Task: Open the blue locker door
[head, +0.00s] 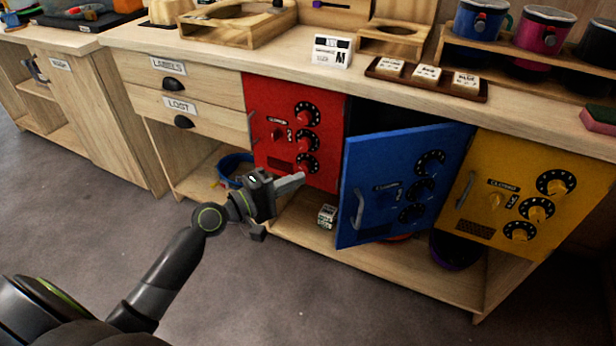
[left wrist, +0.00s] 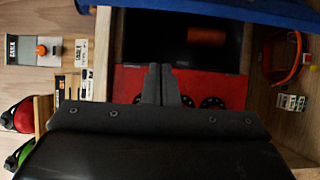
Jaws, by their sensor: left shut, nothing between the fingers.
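My left gripper (head: 300,179) is shut and empty. It is left of the blue door, in front of the lower part of the red locker door (head: 290,120), apart from the handle. In the left wrist view its closed fingers (left wrist: 160,70) show before the red door, and the blue door's edge (left wrist: 235,10) runs along the top. My right gripper is not in view.
The yellow locker door (head: 515,195) at the right is shut. Below the lockers is an open shelf with a blue bowl (head: 236,168) and a small white box (head: 327,215). An orange object (left wrist: 206,36) shows in the dark locker interior. The floor in front is clear.

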